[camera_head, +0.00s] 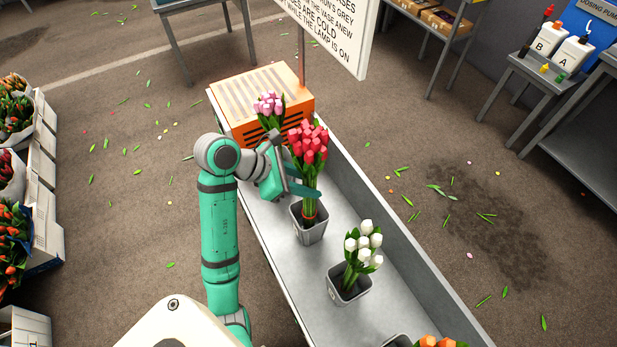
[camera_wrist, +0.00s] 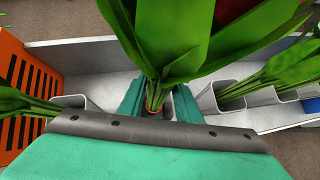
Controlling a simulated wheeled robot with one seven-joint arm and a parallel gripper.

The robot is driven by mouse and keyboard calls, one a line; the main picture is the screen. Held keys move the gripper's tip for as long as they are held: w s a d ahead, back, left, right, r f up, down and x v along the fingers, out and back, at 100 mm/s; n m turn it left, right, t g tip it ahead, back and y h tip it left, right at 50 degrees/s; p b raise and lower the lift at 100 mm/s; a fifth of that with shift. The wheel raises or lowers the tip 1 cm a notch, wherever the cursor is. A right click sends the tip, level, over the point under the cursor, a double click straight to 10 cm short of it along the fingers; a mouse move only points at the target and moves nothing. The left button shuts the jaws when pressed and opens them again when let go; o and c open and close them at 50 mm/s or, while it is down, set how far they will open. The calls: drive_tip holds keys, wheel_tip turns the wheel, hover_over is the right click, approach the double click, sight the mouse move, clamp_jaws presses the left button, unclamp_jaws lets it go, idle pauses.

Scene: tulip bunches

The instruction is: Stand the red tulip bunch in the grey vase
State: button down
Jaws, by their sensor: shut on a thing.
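The red tulip bunch (camera_head: 307,145) stands upright in the head view, heads up. My gripper (camera_head: 304,186) is shut on its stems, coming from the left. In the wrist view the bunch's green leaves (camera_wrist: 165,40) rise between my gripper's fingers (camera_wrist: 158,103), with an orange-red band (camera_wrist: 155,106) around the stems. A grey vase (camera_head: 313,232) stands in the metal trough directly below the bunch. The stems and band appear to be inside its mouth; whether they touch its bottom is hidden.
The metal trough (camera_head: 282,257) also holds white tulips (camera_head: 363,245) in a grey vase (camera_head: 347,287), and orange tulips (camera_head: 437,342) nearer. Pink tulips (camera_head: 268,105) stand beyond, by an orange slatted box (camera_head: 262,90). A sign (camera_head: 335,30) hangs above the far end.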

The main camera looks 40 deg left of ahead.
wheel_tip(320, 180, down, 6)
drive_tip(key=shift+f, duration=0.25)
idle(0.5)
drive_tip(key=shift+f, duration=0.55)
drive_tip(key=c, duration=0.6)
unclamp_jaws()
drive_tip(key=shift+f, duration=0.1)
drive_tip(key=shift+o, duration=0.2)
approach(308, 200)
drive_tip(key=shift+w+a+f, duration=0.2)
drive_tip(key=shift+a+f, duration=0.2)
drive_tip(key=shift+f, duration=0.2)
drive_tip(key=shift+w+a+f, duration=0.2)
drive_tip(key=shift+a+f, duration=0.2)
drive_tip(key=shift+f, duration=0.25)
drive_tip(key=shift+w, duration=0.1)
